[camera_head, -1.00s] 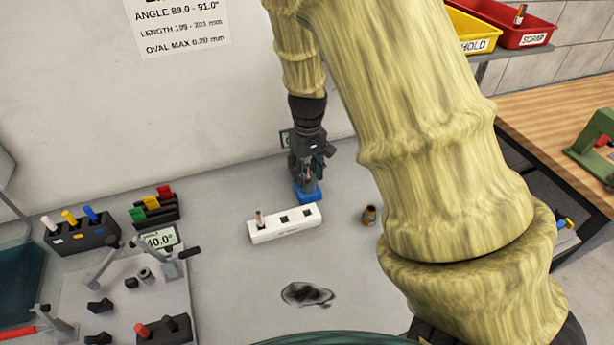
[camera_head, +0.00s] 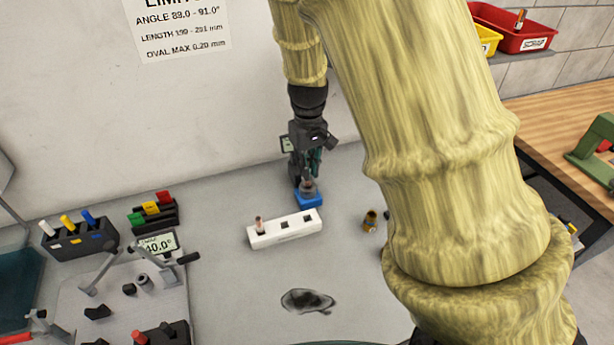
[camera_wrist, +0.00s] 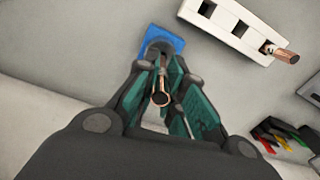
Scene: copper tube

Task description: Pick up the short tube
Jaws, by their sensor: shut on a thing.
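The short copper tube (camera_wrist: 161,97) shows in the wrist view between the teal finger pads of my gripper (camera_wrist: 163,102). My gripper is shut on it, and its open end faces the camera. The tube's far end points towards a grey round piece on a blue block (camera_wrist: 178,44); whether it still touches that piece I cannot tell. In the head view my gripper (camera_head: 307,172) points down just above the blue block (camera_head: 308,200), and the tube is mostly hidden by the fingers.
A white block (camera_head: 290,230) with square holes stands just in front, a copper tube (camera_head: 259,225) upright in its left hole. A brass-coloured piece (camera_head: 370,221) stands to the right. Coloured-handled racks and a fixture plate are at the left.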

